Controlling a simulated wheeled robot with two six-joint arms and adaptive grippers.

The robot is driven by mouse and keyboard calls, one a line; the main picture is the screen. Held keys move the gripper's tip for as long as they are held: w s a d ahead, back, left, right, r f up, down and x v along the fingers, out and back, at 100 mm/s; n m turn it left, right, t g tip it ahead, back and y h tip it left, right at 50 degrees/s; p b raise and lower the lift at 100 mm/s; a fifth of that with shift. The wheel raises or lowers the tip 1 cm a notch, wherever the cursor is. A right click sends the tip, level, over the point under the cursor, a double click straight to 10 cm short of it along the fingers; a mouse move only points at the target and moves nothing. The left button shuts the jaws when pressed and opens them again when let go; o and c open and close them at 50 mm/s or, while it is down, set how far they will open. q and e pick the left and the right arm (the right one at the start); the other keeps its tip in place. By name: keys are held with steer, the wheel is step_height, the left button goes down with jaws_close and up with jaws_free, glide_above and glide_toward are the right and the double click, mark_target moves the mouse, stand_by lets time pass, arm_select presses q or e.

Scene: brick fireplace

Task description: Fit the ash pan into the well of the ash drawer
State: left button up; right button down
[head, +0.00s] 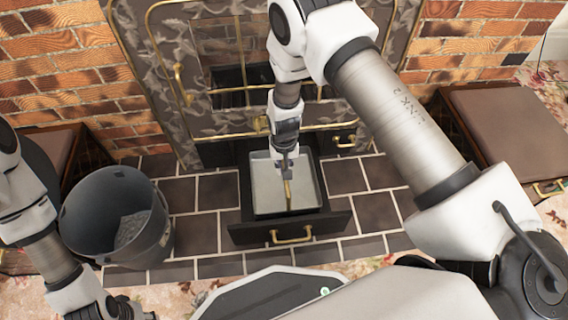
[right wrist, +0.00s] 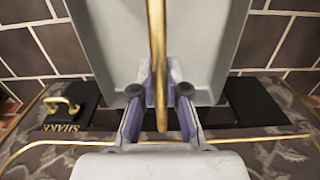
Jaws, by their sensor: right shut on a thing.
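The ash pan (head: 268,185) is a light grey, shallow rectangular tray with a brass bar handle (right wrist: 157,50) across its middle. My right gripper (head: 286,163) is shut on that handle, and the pan fills most of the right wrist view (right wrist: 115,40). The black ash drawer (head: 335,221) is pulled out below the fireplace, its brass pull facing me. The pan lies over the drawer's well, roughly lined up with it; I cannot tell whether it rests on the bottom. My left gripper (head: 128,309) is low at the left, partly cut off, its fingers unclear.
A grey bucket (head: 85,210) with ash-like contents stands left of the drawer on dark tiles. Brown boxes stand at the left (head: 55,150) and right (head: 505,125). The stove front with brass rails (head: 225,135) is just behind the drawer.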

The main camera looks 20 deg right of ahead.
mark_target(273, 196)
steer(key=shift+f+b, duration=1.05)
steer(key=shift+f, duration=1.2)
steer(key=shift+p, duration=0.3)
steer(key=shift+p, duration=0.4)
steer(key=shift+f+b, duration=1.05)
steer(key=shift+f, duration=0.6)
steer(key=c, duration=1.1)
jaws_free()
steer(key=shift+r, duration=0.1)
